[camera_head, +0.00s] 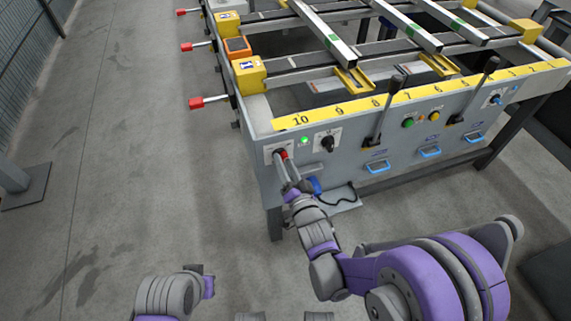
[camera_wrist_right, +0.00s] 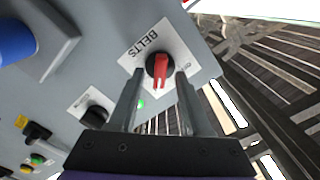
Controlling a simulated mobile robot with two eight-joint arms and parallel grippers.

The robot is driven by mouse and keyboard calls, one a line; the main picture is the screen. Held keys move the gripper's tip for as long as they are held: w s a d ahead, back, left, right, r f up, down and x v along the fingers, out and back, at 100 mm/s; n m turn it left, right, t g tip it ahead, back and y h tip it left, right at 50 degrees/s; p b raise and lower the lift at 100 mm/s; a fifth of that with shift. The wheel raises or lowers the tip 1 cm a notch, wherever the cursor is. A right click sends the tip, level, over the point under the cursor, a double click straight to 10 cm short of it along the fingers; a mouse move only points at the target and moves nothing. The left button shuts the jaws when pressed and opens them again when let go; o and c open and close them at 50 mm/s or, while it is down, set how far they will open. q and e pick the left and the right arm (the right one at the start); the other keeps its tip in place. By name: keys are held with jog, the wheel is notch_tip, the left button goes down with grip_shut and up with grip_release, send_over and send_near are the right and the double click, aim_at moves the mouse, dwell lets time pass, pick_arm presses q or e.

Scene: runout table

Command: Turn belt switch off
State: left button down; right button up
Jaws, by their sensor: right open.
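The belt switch (camera_wrist_right: 160,68) is a red lever on a round black base, on a white plate marked BELTS. In the wrist view its lever points down the picture, between the two fingertips of my right gripper (camera_wrist_right: 159,86). The gripper is open, with one finger on each side of the lever; I cannot tell whether either touches it. In the head view the red switch (camera_head: 283,154) shows at the left end of the grey panel, with my right gripper (camera_head: 288,170) right in front, partly covering its plate. The plate's small position marks are unreadable.
A lit green lamp (camera_head: 304,140) and a black knob (camera_head: 327,143) sit right of the switch. Two black levers (camera_head: 378,125) stand farther along the panel. Red-tipped handles (camera_head: 196,103) stick out from the table's left side. The floor (camera_head: 130,150) at left is clear.

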grip_shut()
dwell(0.5)
jog(key=shift+s+a+n+p, duration=0.15)
jog(key=shift+n+p, duration=0.45)
jog(key=shift+n, duration=3.9)
jog(key=shift+w+a+n+p, duration=0.1)
jog(key=shift+n+p, duration=0.45)
jog(key=shift+n, duration=3.95)
